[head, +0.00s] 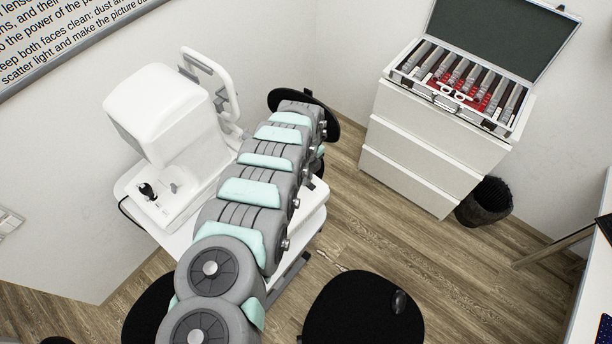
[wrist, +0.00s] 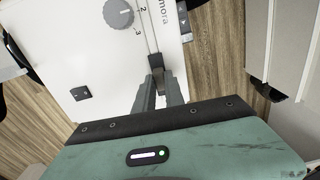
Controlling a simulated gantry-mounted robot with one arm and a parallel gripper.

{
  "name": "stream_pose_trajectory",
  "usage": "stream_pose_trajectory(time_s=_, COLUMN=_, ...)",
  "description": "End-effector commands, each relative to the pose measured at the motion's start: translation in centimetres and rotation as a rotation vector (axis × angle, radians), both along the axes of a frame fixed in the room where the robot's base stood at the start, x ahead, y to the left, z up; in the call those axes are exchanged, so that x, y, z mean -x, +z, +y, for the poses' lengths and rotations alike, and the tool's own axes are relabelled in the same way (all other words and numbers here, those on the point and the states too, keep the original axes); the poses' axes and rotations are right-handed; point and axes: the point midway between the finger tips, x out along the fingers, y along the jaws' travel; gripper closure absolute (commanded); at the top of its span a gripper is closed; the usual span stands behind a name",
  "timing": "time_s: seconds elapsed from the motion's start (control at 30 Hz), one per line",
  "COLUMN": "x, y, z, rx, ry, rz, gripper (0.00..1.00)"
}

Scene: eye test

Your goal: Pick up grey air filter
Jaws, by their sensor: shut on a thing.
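My gripper (wrist: 157,80) shows in the wrist view with its two grey fingers close together over a white surface. A small dark piece (wrist: 155,61) shows at the fingertips, and the fingers are shut on it. I cannot tell from its small visible part whether it is the grey air filter. I cannot make out a grey air filter anywhere else. In the head view my own arm covers much of the white table (head: 312,201), and my fingertips are hidden there.
The white surface (wrist: 95,45) bears a round grey knob (wrist: 118,13), numbers and lettering. A white eye instrument (head: 165,110) stands left of my arm. A drawer cabinet (head: 425,140) carries an open lens case (head: 460,85). A black stool (head: 360,310) and a bin (head: 486,202) stand on the floor.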

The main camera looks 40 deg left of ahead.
Motion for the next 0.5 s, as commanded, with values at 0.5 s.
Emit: stream_pose_trajectory(time_s=0.5, x=0.0, y=2.5, z=0.1, rx=-0.001, ry=0.0, rz=-0.001, gripper=1.0)
